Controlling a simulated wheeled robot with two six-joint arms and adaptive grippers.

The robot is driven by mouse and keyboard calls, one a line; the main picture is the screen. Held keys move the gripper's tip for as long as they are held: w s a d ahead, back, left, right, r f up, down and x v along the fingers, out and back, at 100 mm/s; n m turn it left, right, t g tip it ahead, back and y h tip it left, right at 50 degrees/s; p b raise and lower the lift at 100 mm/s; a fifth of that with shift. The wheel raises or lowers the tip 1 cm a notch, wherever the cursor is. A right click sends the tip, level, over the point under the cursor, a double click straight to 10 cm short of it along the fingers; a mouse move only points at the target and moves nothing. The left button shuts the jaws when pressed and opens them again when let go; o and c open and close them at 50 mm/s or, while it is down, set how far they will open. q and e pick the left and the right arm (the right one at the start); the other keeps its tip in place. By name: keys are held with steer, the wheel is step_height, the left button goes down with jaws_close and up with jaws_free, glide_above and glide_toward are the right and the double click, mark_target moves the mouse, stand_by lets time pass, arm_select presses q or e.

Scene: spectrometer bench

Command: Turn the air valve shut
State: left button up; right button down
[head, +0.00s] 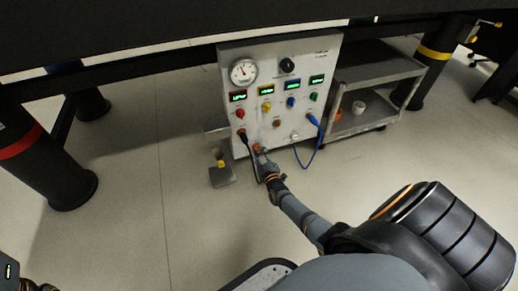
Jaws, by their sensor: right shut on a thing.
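The grey instrument panel (262,100) stands upright under the dark bench. A small orange-red valve knob (256,147) sits low on its front, left of centre. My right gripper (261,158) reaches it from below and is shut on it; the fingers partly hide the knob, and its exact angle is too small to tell. Dark parts of my left arm show at the bottom left corner, and the left gripper's jaws (38,287) are cut off there.
The panel has a round gauge (243,71), a black knob (287,65), several coloured knobs and displays. A black cable hangs close to my right gripper, and a blue cable (320,145) loops right. A cart (375,72) stands right; a yellow-topped part (220,163) stands left. Front floor is clear.

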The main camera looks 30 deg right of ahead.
steer(key=n+p, duration=0.1)
steer(key=n, duration=0.2)
steer(key=shift+a+n, duration=0.1)
steer(key=shift+n, duration=0.2)
steer(key=shift+f+n+p, duration=0.15)
steer(key=shift+n+p, duration=0.45)
steer(key=shift+n, duration=1.3)
steer(key=c, duration=1)
jaws_free()
steer(key=shift+o, duration=0.2)
steer(key=v, duration=1.2)
